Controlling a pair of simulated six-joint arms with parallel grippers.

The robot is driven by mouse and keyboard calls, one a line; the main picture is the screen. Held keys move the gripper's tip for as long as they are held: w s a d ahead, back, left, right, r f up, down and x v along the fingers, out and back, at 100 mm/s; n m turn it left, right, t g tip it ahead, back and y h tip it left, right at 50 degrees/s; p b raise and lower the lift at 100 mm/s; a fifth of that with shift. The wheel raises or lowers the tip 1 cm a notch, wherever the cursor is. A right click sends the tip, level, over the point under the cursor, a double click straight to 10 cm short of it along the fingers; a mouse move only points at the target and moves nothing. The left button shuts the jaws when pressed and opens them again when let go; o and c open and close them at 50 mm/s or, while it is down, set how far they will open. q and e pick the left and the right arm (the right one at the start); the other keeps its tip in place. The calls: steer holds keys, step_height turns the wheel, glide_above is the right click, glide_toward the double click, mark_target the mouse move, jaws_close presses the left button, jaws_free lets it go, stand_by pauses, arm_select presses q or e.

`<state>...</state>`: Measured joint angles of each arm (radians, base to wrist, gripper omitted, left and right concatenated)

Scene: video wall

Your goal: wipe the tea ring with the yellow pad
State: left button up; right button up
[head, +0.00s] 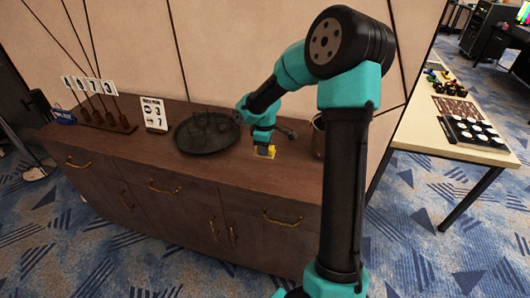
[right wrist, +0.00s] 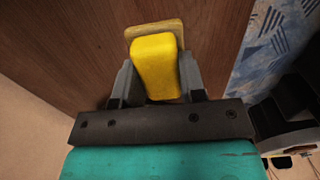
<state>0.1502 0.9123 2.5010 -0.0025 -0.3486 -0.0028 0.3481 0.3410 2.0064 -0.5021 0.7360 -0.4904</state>
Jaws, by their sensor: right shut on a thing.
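The yellow pad (head: 271,149) is at the sideboard top (head: 240,168), right of the dark round tray. In the right wrist view the pad (right wrist: 156,65) is a yellow block with a flat tan-yellow part (right wrist: 154,30) at its far end. My right gripper (head: 264,147) is shut on the pad, with a finger on each side of the block. The flat part appears at or very near the wood; I cannot tell whether it touches. I cannot make out a tea ring in either view. My left gripper is not in view.
A dark round tray (head: 205,147) holds thin dark items left of the gripper. A dark cup (head: 318,138) stands to the right, partly behind my arm. The sideboard's front strip is clear.

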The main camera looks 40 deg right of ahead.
steer(key=shift+r, duration=0.85)
